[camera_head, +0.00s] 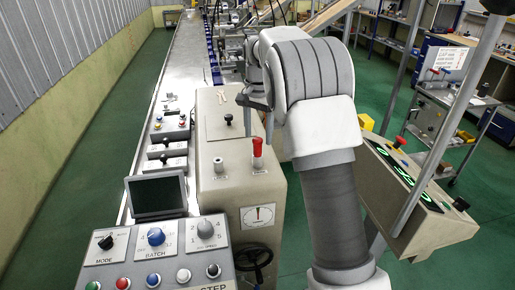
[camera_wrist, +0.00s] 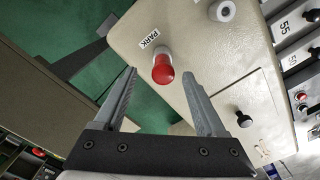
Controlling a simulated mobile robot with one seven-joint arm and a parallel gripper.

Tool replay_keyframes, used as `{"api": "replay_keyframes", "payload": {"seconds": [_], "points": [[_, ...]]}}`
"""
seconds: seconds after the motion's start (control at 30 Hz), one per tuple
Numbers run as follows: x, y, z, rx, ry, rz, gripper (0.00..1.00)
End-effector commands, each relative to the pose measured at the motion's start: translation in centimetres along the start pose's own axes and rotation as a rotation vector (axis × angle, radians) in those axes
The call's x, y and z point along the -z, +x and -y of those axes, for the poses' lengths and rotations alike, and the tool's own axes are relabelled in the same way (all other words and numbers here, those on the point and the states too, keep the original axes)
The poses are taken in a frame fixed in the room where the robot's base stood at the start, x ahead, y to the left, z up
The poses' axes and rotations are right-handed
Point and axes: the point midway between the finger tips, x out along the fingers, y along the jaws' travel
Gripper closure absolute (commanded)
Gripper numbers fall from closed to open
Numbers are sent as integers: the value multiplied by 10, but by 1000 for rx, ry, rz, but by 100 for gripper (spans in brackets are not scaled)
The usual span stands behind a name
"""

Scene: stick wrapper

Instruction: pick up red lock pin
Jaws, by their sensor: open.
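The red lock pin (camera_head: 257,147) stands upright on top of the beige machine housing (camera_head: 215,130), near its right edge. In the wrist view the red pin (camera_wrist: 163,68) shows beside a label reading PARK, ahead of the fingertips and between their lines. My gripper (camera_wrist: 163,72) is open and empty, with one finger on each side of the pin's line. It is apart from the pin, as far as I can tell. In the head view my arm hides most of the gripper; a part of it shows at the upper left of the arm.
A pale round socket (camera_head: 218,165) sits left of the pin, and a black knob (camera_head: 228,119) is behind it. A control panel (camera_head: 165,250) and a dark screen (camera_head: 157,195) stand at the front left. A black handwheel (camera_head: 254,257) is below the gauge. A console (camera_head: 415,195) stands at right.

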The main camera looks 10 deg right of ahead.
Motion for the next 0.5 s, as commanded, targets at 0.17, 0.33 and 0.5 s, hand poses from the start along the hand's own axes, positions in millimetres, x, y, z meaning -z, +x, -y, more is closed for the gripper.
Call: {"api": "replay_keyframes", "payload": {"seconds": [0.17,0.33,0.5], "points": [[2,23,4,-2,-1,3,27],[3,45,4,-1,0,1,27],[3,51,4,0,0,0,27]]}}
